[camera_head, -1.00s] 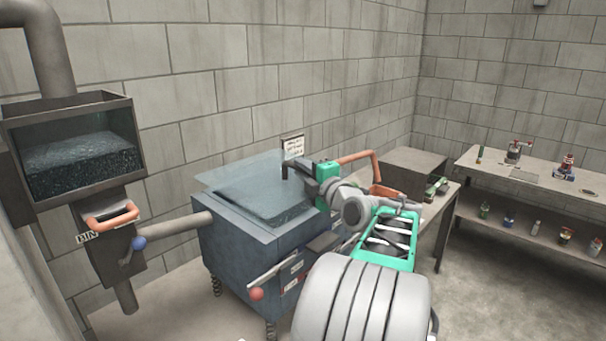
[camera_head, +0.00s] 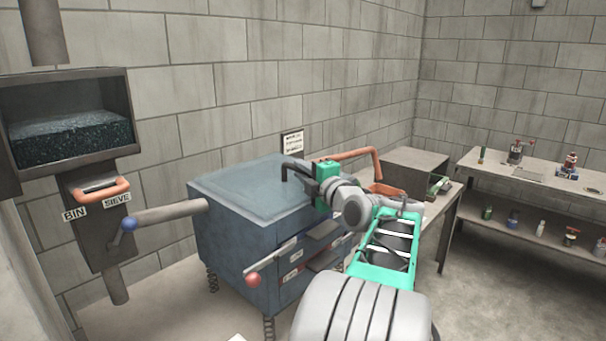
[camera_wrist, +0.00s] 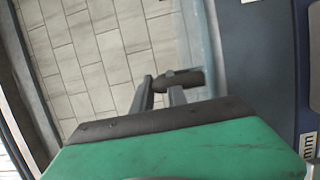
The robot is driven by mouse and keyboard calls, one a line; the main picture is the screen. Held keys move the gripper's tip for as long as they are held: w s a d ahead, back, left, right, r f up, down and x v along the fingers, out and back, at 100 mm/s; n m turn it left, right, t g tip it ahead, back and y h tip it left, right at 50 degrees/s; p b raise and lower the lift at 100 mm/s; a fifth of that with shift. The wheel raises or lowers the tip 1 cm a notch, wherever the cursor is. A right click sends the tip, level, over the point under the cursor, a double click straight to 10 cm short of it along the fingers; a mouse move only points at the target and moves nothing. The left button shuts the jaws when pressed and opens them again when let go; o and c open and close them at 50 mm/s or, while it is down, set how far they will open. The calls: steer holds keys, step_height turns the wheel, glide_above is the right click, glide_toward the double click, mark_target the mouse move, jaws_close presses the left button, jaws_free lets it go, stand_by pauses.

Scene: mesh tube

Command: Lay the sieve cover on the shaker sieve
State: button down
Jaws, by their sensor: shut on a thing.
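The shaker sieve is a blue box on springs (camera_head: 232,240) in the middle of the head view. The sieve cover, a pale see-through pane (camera_head: 245,187), lies flat over its top, its edges roughly in line with the box's rim. Whether it touches all round I cannot tell. My gripper (camera_head: 292,171) is at the cover's right side. In the wrist view my gripper (camera_wrist: 162,88) is shut on the cover's dark handle (camera_wrist: 186,78), beside the pane's edge (camera_wrist: 214,50).
A wall hopper with dark grains (camera_head: 70,135) and an orange-handled gate (camera_head: 102,190) stands at left; its pipe (camera_head: 165,213) runs toward the sieve. A lever with a red knob (camera_head: 253,280) sticks out in front. A bench with small items (camera_head: 530,180) is at right.

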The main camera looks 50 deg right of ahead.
steer(key=shift+r, duration=0.3)
steer(key=c, duration=1.3)
jaws_free()
steer(key=shift+f, duration=0.1)
steer(key=shift+c, duration=0.2)
steer(key=shift+o, duration=0.4)
steer(key=shift+f, duration=0.3)
steer(key=b+v, duration=0.2)
steer(key=v, duration=0.6)
steer(key=shift+r, duration=0.25)
